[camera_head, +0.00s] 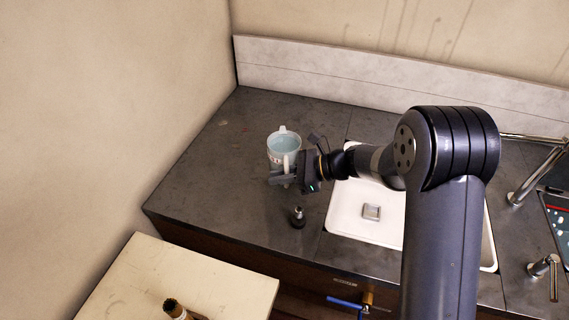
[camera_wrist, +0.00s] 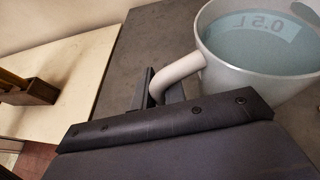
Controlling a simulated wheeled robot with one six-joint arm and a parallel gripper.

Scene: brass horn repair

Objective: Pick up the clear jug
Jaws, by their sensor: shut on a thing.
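The clear jug (camera_head: 283,146) is on the left part of the dark counter in the head view, left of the sink. It looks upright, with a pale bluish body, a spout and a handle. In the wrist view the jug (camera_wrist: 262,45) fills the upper right, and a "0.5 L" mark shows on it. My gripper (camera_head: 286,178) is at the jug's near side. In the wrist view my gripper (camera_wrist: 165,92) is shut on the jug's handle, with a finger on each side of it. I cannot tell whether the jug's base touches the counter.
A white sink (camera_head: 365,212) lies right of the jug, with a chrome tap (camera_head: 528,180) beyond it. A small dark bottle-like object (camera_head: 298,216) stands near the counter's front edge. A cream table (camera_head: 190,285) is at the lower left. The counter (camera_head: 215,165) left of the jug is clear.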

